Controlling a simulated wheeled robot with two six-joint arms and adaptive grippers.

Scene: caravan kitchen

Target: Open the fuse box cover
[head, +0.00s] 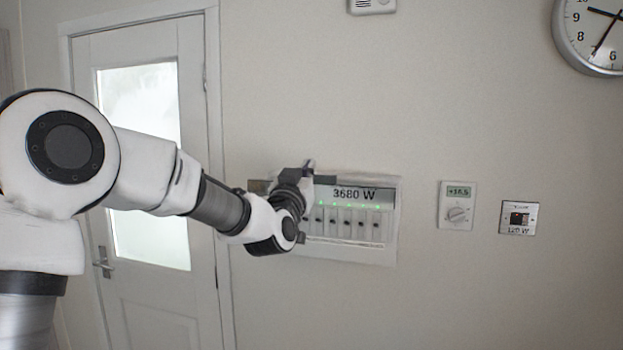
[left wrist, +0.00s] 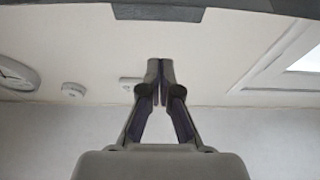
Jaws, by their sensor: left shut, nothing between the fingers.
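The white fuse box (head: 345,252) is on the wall in the head view, with a row of switches and small green lights. A grey band marked "3680 W" (head: 354,194) runs across its upper part. I cannot clearly make out the cover or how far it stands open. My left gripper (head: 309,166) is in front of the box's upper left part, fingers pointing up, and hides some of it. In the left wrist view my left gripper (left wrist: 160,68) is shut and empty, with its fingertips together. My right gripper is in neither view.
A door (head: 150,278) with a frosted pane is left of the box. A thermostat (head: 457,205) and a small "120 W" panel (head: 518,217) are to its right, with a clock (head: 592,35) above. The wall between is clear.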

